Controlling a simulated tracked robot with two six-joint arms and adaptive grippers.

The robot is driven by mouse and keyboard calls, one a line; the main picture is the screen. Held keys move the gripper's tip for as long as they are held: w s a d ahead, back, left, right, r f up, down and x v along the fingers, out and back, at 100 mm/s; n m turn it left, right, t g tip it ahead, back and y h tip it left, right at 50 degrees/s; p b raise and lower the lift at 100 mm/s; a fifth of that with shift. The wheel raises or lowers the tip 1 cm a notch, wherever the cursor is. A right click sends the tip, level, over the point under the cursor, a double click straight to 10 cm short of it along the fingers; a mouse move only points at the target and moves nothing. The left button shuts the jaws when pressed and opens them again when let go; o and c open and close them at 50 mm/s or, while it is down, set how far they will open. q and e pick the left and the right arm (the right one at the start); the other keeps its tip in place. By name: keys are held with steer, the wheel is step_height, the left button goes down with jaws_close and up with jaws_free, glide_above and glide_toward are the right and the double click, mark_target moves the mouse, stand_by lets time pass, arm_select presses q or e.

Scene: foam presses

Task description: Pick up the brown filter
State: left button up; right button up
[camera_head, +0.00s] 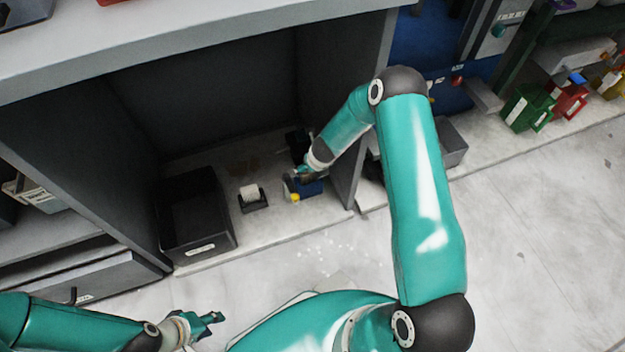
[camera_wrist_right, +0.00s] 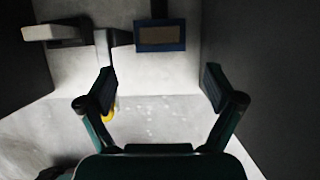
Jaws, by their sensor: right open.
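A brown rectangular piece, which looks like the brown filter (camera_wrist_right: 160,35), lies inside a blue frame (camera_wrist_right: 160,47) at the top of the right wrist view. In the head view the blue frame (camera_head: 311,188) sits on the cabinet floor, partly covered by my right arm; the brown piece cannot be made out there. My right gripper (camera_wrist_right: 160,88) is open and empty, its two fingers spread below the frame in the wrist view, and apart from it. My left gripper (camera_head: 210,318) is at the lower left of the head view, away from the cabinet; its opening is unclear.
A black bin (camera_head: 193,215) and a small dark holder with a white block (camera_head: 249,192) stand left of the frame. A yellow round part (camera_head: 295,197) is close beside it. Cabinet walls flank the space, with a worktop (camera_head: 200,35) above. The floor in front is clear.

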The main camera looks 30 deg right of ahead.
steer(key=b+x, duration=0.1)
steer(key=x, duration=0.6)
steer(key=shift+w+f, duration=0.15)
steer(key=shift+f, duration=0.05)
steer(key=shift+b+x, duration=1.05)
steer(key=shift+x, duration=1.5)
steer(key=shift+w+d+r, duration=0.1)
steer(key=shift+w+d, duration=0.05)
steer(key=shift+w, duration=0.05)
steer(key=shift+c, duration=0.4)
steer(key=c, duration=1.2)
steer(key=shift+r, duration=0.1)
